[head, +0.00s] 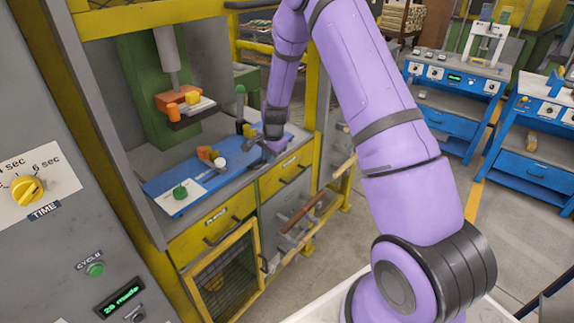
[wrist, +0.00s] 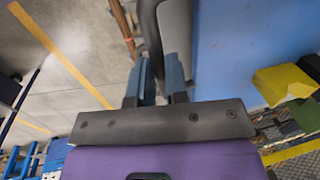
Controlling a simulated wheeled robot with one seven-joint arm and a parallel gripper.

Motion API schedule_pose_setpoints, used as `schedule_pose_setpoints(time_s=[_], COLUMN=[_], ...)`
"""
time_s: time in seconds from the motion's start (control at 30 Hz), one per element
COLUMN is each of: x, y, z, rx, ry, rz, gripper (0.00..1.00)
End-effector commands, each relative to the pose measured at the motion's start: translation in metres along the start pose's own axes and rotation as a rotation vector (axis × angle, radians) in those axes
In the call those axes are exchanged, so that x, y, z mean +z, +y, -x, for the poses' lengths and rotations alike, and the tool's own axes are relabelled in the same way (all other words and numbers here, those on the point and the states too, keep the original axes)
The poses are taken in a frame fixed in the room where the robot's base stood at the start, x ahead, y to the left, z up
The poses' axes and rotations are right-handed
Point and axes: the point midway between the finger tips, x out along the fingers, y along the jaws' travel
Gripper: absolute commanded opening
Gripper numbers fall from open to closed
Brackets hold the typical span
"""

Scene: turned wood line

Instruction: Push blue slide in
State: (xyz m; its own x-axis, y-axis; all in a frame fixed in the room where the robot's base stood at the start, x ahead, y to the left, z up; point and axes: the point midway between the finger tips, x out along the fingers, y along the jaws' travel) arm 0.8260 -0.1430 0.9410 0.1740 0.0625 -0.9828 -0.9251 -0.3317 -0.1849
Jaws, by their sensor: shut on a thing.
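The blue slide (head: 228,170) is a long flat plate lying on the grey bench under the press. It also fills the upper right of the wrist view (wrist: 240,50). My gripper (head: 263,149) is low at the slide's right front edge. Where the handle joins the slide is hard to make out. My arm and gripper hide part of the slide's right end.
The orange press head (head: 178,101) hangs above the slide. A green button (head: 180,192) sits on a white plate at its left end. Yellow drawers (head: 285,172) lie below the front edge. Yellow frame posts stand close to my arm.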

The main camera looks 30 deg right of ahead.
Motion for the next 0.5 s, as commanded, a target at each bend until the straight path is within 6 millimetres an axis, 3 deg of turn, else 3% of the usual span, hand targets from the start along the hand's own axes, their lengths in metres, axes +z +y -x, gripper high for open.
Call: schedule_pose_setpoints(time_s=[0.03, 0.2, 0.5], x=[0.001, 0.0, -0.001], y=[-0.015, -0.048, -0.073], z=[-0.003, -0.009, -0.013], rx=[-0.002, -0.002, -0.001], ry=[0.001, 0.001, 0.0], rz=[0.006, 0.003, 0.0], gripper=[0.0, 0.0, 0.0])
